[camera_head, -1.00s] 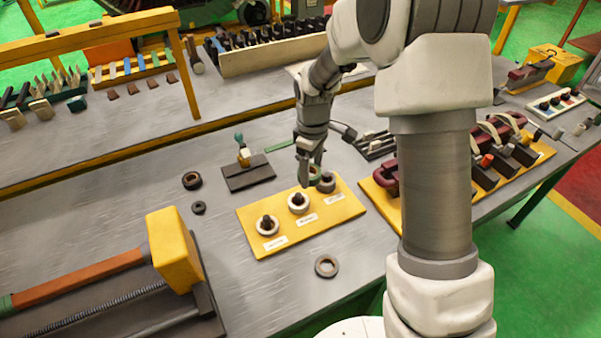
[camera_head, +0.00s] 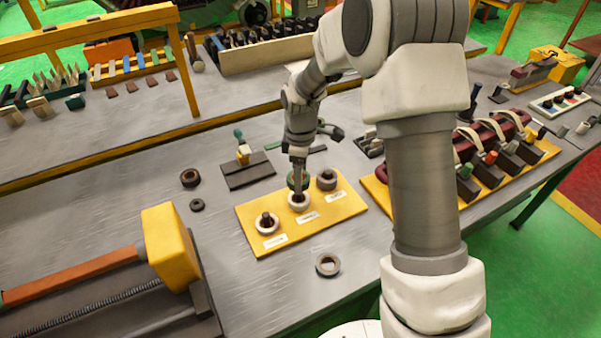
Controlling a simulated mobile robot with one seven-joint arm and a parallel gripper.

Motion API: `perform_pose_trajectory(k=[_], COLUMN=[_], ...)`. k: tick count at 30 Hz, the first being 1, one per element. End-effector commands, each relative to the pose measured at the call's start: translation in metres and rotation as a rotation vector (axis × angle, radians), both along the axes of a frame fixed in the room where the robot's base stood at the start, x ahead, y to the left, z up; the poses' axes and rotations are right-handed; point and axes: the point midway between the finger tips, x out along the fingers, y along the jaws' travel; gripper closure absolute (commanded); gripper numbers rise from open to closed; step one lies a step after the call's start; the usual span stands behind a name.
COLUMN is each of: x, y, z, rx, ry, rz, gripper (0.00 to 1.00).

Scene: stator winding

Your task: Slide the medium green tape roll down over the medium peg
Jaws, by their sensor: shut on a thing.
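The yellow peg board (camera_head: 258,240) lies on the grey bench with three pegs in a row. The middle peg has a white ring (camera_head: 299,206) at its base. The left peg (camera_head: 266,219) stands in another white ring, and the right one carries a grey-brown roll (camera_head: 327,180). My gripper (camera_head: 298,178) points down above the middle peg and is shut on the green tape roll (camera_head: 290,182). The roll is small and partly hidden by the fingers. It appears just above the middle peg; I cannot tell whether the peg tip is inside it.
Dark rings (camera_head: 190,178) and (camera_head: 197,205) lie left of the board, and a grey ring (camera_head: 327,265) lies in front. A dark plate with a green-topped handle (camera_head: 246,165) is behind. A coil fixture (camera_head: 490,165) stands to the right.

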Motion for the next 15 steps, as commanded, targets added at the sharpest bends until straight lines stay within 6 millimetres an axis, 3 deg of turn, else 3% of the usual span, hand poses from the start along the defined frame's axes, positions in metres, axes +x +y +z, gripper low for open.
perform_pose_trajectory(k=[15], x=[0.0], y=[0.0], z=[-0.039], rx=[0.0], ry=[0.001], rz=[-0.001], gripper=[0.83])
